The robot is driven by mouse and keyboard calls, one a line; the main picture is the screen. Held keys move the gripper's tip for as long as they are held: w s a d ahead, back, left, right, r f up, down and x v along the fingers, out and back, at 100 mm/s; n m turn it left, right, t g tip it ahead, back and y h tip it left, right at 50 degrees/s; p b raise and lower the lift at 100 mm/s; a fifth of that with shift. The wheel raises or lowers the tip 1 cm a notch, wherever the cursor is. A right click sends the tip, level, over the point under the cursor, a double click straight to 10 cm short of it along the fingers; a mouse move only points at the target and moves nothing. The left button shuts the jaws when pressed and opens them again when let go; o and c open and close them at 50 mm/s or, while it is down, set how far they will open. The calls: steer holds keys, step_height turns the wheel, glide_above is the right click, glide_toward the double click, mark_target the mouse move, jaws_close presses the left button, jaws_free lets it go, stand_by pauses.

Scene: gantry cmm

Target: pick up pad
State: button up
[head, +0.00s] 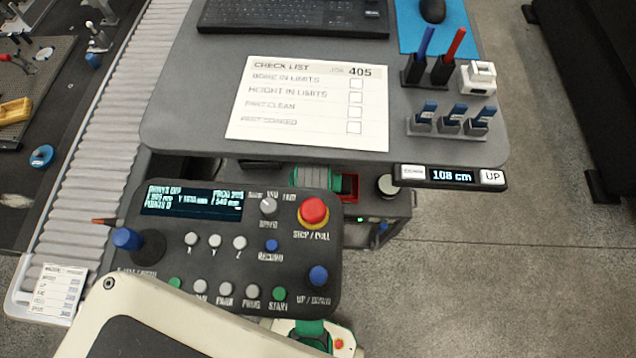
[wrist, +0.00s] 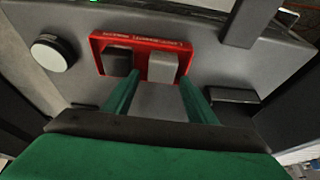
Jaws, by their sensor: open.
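No label that I can read marks the pad. In the wrist view a red holder (wrist: 150,46) carries a dark block (wrist: 118,61) and a light grey block (wrist: 162,67) side by side; one of these may be the pad. In the head view the red holder (head: 350,187) is partly hidden beneath the desk edge, beside green parts of my gripper.
A white round knob-like piece (wrist: 52,52) stands left of the holder, and a dark flat block (wrist: 232,96) lies right. Above are the grey desk (head: 190,100) with a checklist (head: 308,103) and the control panel (head: 235,250) with a red stop button (head: 313,211).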

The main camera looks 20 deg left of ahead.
steer(key=shift+a+x, duration=0.2)
steer(key=shift+x, duration=3)
steer(key=shift+w, duration=0.1)
steer(key=shift+c, duration=0.4)
steer(key=shift+w, duration=0.1)
steer(key=c, duration=0.8)
